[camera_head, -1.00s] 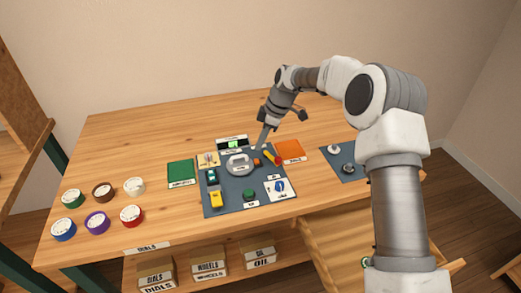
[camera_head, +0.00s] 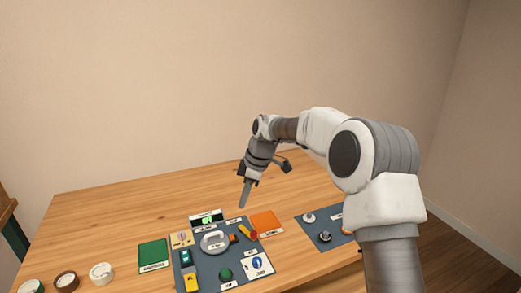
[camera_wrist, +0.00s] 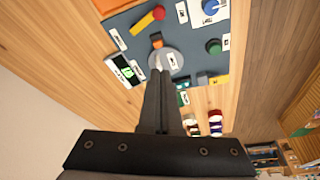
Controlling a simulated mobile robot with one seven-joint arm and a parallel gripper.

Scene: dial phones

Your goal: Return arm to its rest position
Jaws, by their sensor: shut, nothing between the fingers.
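My gripper (camera_head: 244,203) hangs above the table, tilted downward, just behind the blue-grey mat (camera_head: 208,267) in the head view. Its fingers are together with nothing between them. In the wrist view the closed fingers (camera_wrist: 160,70) point at the round grey dial phone part (camera_wrist: 171,60), which also shows in the head view (camera_head: 214,242). I cannot tell the exact gap in the wrist view, but in the head view the gripper looks raised clear of the mat. My arm reaches in from the right, bent at the elbow.
A small green-lit display (camera_head: 207,219), an orange pad (camera_head: 266,223) and a green pad (camera_head: 153,255) lie around the mat. A second mat (camera_head: 316,226) with small parts lies at right. The table's back left is clear.

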